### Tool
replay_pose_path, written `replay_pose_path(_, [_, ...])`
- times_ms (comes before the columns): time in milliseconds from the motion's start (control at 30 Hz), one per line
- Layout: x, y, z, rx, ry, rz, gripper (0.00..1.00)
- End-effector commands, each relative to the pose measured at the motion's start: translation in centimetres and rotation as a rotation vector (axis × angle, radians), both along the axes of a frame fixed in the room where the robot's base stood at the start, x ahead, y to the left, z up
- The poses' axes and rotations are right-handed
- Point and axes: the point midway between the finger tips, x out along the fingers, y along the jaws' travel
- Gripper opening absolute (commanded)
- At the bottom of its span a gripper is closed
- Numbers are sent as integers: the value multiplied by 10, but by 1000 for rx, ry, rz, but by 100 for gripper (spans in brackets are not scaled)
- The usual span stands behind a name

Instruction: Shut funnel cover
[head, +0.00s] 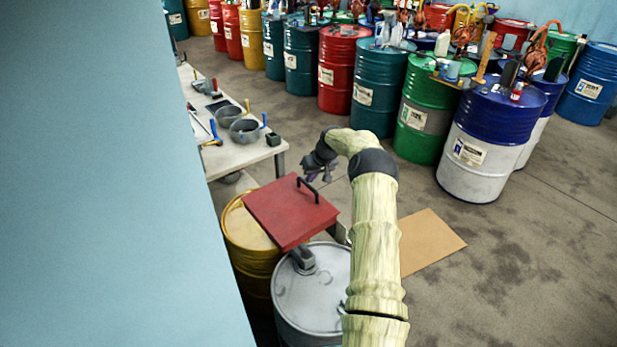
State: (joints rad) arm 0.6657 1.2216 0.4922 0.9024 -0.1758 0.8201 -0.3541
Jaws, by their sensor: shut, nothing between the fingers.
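The red square funnel cover (285,213) lies above the yellow drum and the grey-white drum at the lower left of the head view. It looks about flat, and the funnel under it is hidden. I cannot tell whether the cover sits fully down on its rim. A black bar handle (318,190) stands up near the cover's far right edge. My gripper (313,178) is shut and empty, just above and behind the handle. I cannot tell whether it touches the handle. My arm comes up from the bottom of the view and bends left.
A yellow drum (246,232) and a grey-white drum (322,300) stand below the cover. A workbench (240,155) with pans and tools is behind it at left, beside a blue wall (110,170). Cardboard (432,240) lies on the floor. Several coloured drums line the back.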

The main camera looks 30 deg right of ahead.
Motion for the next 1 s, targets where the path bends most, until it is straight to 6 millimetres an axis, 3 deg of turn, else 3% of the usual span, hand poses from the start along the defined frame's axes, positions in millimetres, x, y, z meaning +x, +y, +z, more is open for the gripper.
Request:
replay_pose_path(33, [0,-2,-9,0,0,0,0])
replay_pose_path(200, [-1,-5,-16,-1,1,1,0])
replay_pose_path(700, [-3,-5,-22,0,9,4,0])
replay_pose_path(1000, [-6,-18,-8,-1,9,5,0])
